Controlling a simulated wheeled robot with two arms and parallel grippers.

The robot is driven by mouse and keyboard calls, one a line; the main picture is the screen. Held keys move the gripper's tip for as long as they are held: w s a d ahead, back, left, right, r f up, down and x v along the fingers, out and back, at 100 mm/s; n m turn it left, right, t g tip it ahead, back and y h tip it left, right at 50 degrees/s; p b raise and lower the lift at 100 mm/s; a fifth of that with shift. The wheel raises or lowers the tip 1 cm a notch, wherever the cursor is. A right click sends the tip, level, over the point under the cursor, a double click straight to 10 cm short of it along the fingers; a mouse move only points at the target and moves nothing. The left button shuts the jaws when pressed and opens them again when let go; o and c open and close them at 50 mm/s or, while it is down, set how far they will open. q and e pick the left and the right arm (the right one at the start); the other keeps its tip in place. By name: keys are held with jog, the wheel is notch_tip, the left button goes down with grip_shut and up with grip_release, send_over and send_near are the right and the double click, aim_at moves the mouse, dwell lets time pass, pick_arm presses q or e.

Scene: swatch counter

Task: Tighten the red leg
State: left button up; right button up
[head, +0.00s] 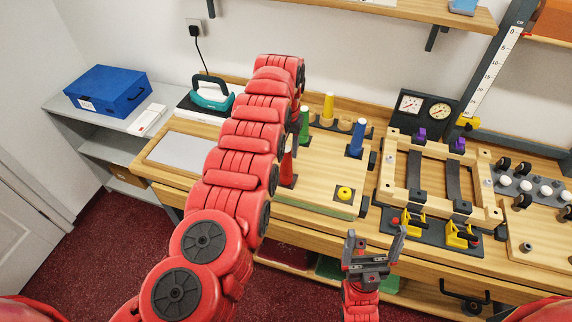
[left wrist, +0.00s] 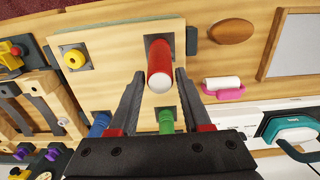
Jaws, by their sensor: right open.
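The red leg (head: 288,167) stands upright on a wooden board (head: 318,182); my left arm covers part of it. In the left wrist view the red leg (left wrist: 159,62) has a pale tip and lies between the fingers of my left gripper (left wrist: 160,74). They are open, with a small gap on each side. The green leg (head: 304,124) and blue leg (head: 357,138) also stand on the board. A yellow socket (head: 345,193) is at its near right corner. My right gripper (head: 376,248) is open and empty before the counter.
A yellow leg (head: 328,106) stands in a rack behind the board. A wooden frame with clamps (head: 387,185) lies to the right. A teal-handled device (head: 212,98) and a grey plate (head: 180,149) are to the left. A blue box (head: 105,90) sits on a side shelf.

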pick_arm(q)
grip_shut()
jog(key=shift+a+m, duration=0.1)
jog(key=shift+m, duration=0.9)
jog(key=m+b, duration=0.1)
jog(key=m, duration=0.1)
jog(key=m+b, duration=0.2)
jog(key=m, duration=0.1)
jog(key=m+b, duration=0.1)
jog(key=m, duration=0.2)
jog(key=shift+f+b, duration=0.4)
jog(key=m+b, duration=0.1)
jog(key=m, duration=0.2)
jog(key=shift+r+m, duration=0.15)
jog(key=shift+m, duration=0.25)
jog(key=shift+r+m, duration=0.15)
jog(key=shift+m, duration=0.45)
jog(key=shift+o, duration=1)
grip_release()
